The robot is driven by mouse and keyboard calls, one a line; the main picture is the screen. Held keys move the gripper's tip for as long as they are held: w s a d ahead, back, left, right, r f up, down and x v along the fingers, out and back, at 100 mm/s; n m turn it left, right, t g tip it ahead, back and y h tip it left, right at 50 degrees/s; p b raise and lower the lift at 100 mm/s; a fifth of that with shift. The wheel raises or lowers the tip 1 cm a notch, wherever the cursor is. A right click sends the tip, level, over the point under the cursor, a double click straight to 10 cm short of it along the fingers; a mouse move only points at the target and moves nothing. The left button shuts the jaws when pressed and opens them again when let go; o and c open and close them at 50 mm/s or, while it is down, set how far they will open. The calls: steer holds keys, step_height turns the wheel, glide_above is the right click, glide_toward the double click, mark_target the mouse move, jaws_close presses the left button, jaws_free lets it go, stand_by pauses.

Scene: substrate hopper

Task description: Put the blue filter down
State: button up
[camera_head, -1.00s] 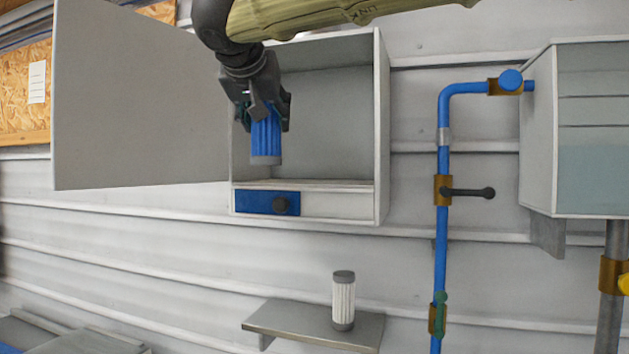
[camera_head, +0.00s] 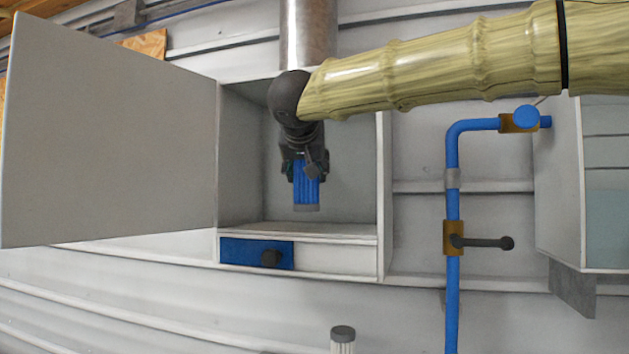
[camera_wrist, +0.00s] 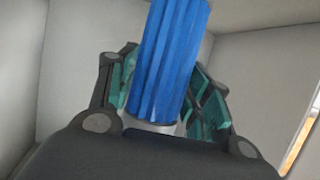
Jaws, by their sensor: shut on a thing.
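The blue filter (camera_head: 306,185) is a pleated blue cylinder with a grey end cap, hanging upright below my gripper (camera_head: 304,168). My gripper is shut on it near its upper end. In the head view both are in front of or inside the open grey cabinet (camera_head: 382,200), above its floor. In the wrist view the blue filter (camera_wrist: 170,60) stands between the two fingers, with pale cabinet walls around it. The filter's lower end is clear of the cabinet floor in the head view.
The cabinet door (camera_head: 108,135) stands open to the left. A blue pipe (camera_head: 453,290) with a dark lever runs at the right. A white filter (camera_head: 343,340) shows at the bottom edge.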

mark_target(317, 182)
steer(key=d, duration=0.1)
steer(key=w+d, duration=0.1)
steer(key=shift+w+d+r+p, duration=0.15)
steer(key=shift+w+d+p, duration=0.1)
steer(key=shift+d+p, duration=0.05)
step_height(317, 182, down, 3)
steer(key=shift+a+f+p, duration=0.1)
steer(key=shift+f+p, duration=0.1)
steer(key=shift+p, duration=0.25)
steer(key=shift+w+f, duration=0.2)
steer(key=shift+w, duration=0.1)
steer(key=shift+s, duration=0.15)
steer(key=o, duration=0.9)
steer(key=shift+f, duration=0.1)
steer(key=shift+o, duration=0.8)
